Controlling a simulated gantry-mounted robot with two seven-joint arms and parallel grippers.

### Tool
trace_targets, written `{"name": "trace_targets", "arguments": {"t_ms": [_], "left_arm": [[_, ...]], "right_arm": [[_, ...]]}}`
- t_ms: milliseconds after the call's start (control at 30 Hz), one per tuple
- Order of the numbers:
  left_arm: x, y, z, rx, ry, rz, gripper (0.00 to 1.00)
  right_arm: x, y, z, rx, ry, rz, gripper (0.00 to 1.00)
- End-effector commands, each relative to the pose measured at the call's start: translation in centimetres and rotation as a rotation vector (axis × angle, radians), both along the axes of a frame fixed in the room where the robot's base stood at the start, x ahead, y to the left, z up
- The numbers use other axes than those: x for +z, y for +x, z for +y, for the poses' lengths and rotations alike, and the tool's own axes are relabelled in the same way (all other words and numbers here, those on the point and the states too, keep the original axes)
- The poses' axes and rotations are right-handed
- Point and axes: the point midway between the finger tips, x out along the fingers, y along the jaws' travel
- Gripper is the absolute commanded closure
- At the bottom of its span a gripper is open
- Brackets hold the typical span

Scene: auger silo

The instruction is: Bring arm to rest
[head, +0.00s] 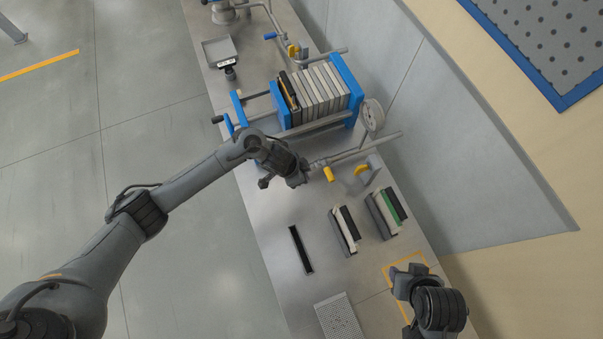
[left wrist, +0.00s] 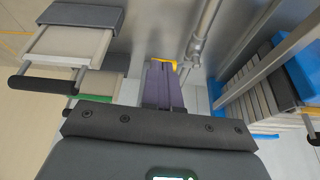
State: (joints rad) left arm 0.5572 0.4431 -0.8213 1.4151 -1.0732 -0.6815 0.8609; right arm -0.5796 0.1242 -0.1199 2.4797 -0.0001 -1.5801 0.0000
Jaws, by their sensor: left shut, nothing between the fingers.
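My left arm reaches in from the left in the head view. Its left gripper (head: 299,180) is over the metal bench (head: 275,222), near the pipe and valve in front of the blue-framed press. In the left wrist view, the left gripper's fingers (left wrist: 163,78) are together with nothing between them. My right gripper (head: 405,290) is at the lower right of the head view, above the bench near an orange-outlined area. Its fingers are too hidden to show whether they are open.
A blue-framed press (head: 346,82) holds several plates. A gauge (head: 372,115) and pipe with yellow handles stand beside it. Two racks of plates (head: 344,231) (head: 386,212), a dark slot (head: 300,250) and a perforated plate (head: 338,317) are nearer.

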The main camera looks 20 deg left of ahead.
Motion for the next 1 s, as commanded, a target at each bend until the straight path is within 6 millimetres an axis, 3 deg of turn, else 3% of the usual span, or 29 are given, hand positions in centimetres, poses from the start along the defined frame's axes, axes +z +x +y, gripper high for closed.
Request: {"name": "trace_targets", "arguments": {"t_ms": [233, 700, 867, 1000], "left_arm": [[0.7, -0.2, 0.2, -0.001, 0.002, -0.001, 1.00], [0.0, -0.9, 0.2, -0.001, 0.002, 0.014, 1.00], [-2.9, -4.9, -0.4, -0.004, -0.008, 0.089, 1.00], [-6.2, -12.1, -2.9, 0.004, -0.070, 0.210, 1.00]], "right_arm": [[0.0, 0.0, 0.0, 0.000, 0.000, 0.000, 0.57], [0.1, 0.0, 0.1, -0.004, 0.005, 0.001, 0.57], [0.3, 0.0, 0.2, -0.005, 0.008, 0.000, 0.57], [0.6, 0.0, 0.2, -0.005, 0.009, 0.000, 0.57]]}}
